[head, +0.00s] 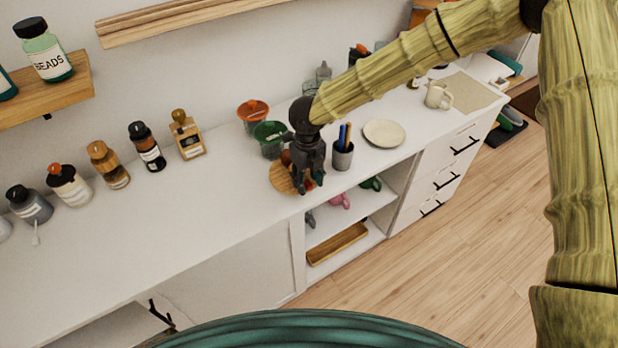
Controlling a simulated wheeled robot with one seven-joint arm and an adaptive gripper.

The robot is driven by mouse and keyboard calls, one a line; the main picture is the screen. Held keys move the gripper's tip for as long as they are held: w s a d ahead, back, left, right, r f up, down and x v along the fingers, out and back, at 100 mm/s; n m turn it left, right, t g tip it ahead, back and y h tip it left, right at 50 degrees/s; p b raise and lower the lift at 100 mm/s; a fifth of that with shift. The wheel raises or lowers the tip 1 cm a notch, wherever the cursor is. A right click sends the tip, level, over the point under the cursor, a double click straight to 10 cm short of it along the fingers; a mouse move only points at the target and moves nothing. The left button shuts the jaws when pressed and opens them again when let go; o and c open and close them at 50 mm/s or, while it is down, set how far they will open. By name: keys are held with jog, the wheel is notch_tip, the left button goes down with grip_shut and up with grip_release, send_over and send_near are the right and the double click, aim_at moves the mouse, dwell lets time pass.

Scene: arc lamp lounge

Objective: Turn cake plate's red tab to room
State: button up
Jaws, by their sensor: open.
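A round wooden plate (281,180), which looks like the cake plate, sits near the front edge of the white counter. My dark gripper (308,186) points down over its right side and hides much of it. The gripper is open; I cannot tell whether its fingers touch anything. A small reddish-brown item (286,157) shows at the plate's back, left of the gripper. A bit of teal (319,177) shows beside the fingers on the right. I cannot make out a red tab for certain, nor which way it faces.
A grey cup with pens (342,156) stands close on the right, with a pale plate (383,132) beyond it. A green bowl (270,139) and an orange-topped bowl (253,112) stand behind on the left. Several bottles line the counter's left; its front left is clear.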

notch_tip(320, 180, up, 12)
dwell(0.6)
jog(key=s+d+f+n+t+h, duration=0.1)
jog(key=s+d+f+n, duration=0.35)
jog(key=f, duration=0.35)
jog(key=s+d+f+n+t+h, duration=0.1)
jog(key=s+d+f+n, duration=0.2)
jog(key=d+f+n, duration=0.45)
jog(key=s+d+f+n+t+h, duration=0.1)
jog(key=s+d+f+n, duration=0.2)
jog(key=f, duration=0.7)
jog(key=s+d+f+n+g+y, duration=0.1)
jog(key=s+d+f+n, duration=0.1)
jog(key=s, duration=0.6)
jog(key=s+d+f+n+g+y, duration=0.1)
jog(key=s+d+f+n, duration=0.1)
jog(key=s+d+n, duration=0.2)
jog(key=s+d+f+n+g+y, duration=0.1)
jog(key=s+d+n, duration=0.3)
jog(key=s, duration=0.9)
jog(key=f+n, duration=0.1)
jog(key=n, duration=0.2)
jog(key=shift+s+f+n, duration=0.25)
jog(key=shift+f+n, duration=0.15)
